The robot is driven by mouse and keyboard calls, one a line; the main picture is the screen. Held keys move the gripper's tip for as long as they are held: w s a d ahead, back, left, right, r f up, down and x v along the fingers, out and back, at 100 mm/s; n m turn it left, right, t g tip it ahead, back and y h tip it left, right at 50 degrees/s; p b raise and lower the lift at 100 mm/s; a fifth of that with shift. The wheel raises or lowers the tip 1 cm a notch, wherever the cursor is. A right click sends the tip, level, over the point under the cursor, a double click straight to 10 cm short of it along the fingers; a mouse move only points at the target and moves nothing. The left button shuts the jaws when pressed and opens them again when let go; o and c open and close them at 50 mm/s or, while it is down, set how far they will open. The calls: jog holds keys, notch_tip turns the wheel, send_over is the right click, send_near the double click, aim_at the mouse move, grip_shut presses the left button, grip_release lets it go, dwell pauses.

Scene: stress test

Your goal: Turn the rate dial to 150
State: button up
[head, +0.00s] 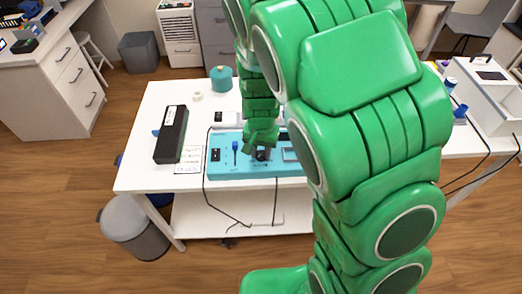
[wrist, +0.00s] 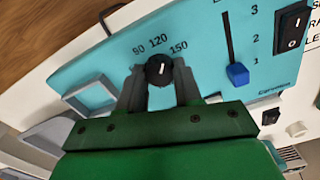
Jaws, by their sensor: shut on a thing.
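The rate dial (wrist: 158,70) is a round black knob with a white pointer mark on a turquoise panel (wrist: 195,55). The labels 90, 120 and 150 run around its far side in the wrist view. The white mark points roughly toward the labels; I cannot tell the exact value. My gripper (wrist: 159,78) is shut on the dial, one grey finger on each side. In the head view, the turquoise device (head: 222,168) lies on the white table and my gripper (head: 262,150) is over its middle. My arm hides part of the device there.
A blue slider (wrist: 238,74) with a 1 to 3 scale and a black rocker switch (wrist: 292,30) are right of the dial in the wrist view. A raised square frame (wrist: 91,93) is left. In the head view, a long black box (head: 171,135) lies left of the device.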

aim_at(261, 154)
jog(key=shift+m, duration=2.3)
jog(key=o, duration=1)
jog(key=shift+r, duration=0.1)
jog(key=shift+r, duration=3.8)
